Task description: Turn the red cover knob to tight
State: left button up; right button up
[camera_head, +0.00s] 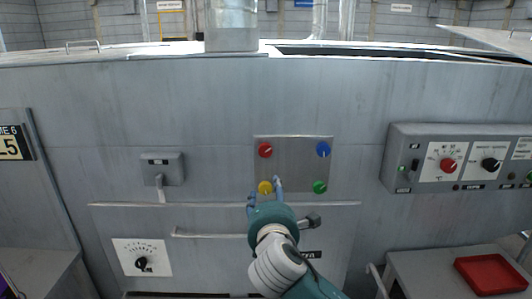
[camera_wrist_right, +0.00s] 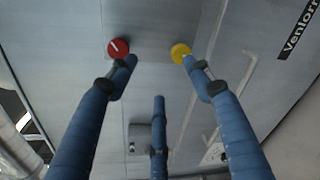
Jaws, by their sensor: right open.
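The red cover knob (camera_head: 265,150) is at the upper left of a square metal plate (camera_head: 296,168) on the grey machine front. In the right wrist view the red knob (camera_wrist_right: 118,48) shows a white pointer mark, beside the tip of the left finger. My right gripper (camera_head: 263,190) is open and empty, with its blue fingers at the plate's lower left, in front of the yellow knob (camera_head: 265,187). The yellow knob (camera_wrist_right: 180,52) also shows at the right finger's tip in the wrist view; I cannot tell whether they touch. My left gripper is out of view.
The plate also bears a blue knob (camera_head: 323,149) and a green knob (camera_head: 320,187). A horizontal rail (camera_head: 200,204) runs below it. A red tray (camera_head: 489,273) lies lower right.

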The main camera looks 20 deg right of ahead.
aim_at(266, 151)
notch_tip(266, 151, up, 7)
jog(key=w+n+t, duration=0.2)
jog(key=shift+h, duration=0.4)
jog(key=p+x, duration=0.1)
jog(key=x, duration=0.5)
jog(key=p+x, duration=0.1)
jog(key=x, duration=0.2)
jog(key=shift+w+d+f+p, duration=0.1)
jog(key=shift+f+p, duration=0.15)
jog(key=shift+p, duration=0.05)
jog(key=shift+w+d+f, duration=0.1)
jog(key=shift+w+d, duration=0.05)
jog(key=shift+w, duration=0.5)
jog(key=shift+c, duration=0.5)
jog(key=c, duration=1)
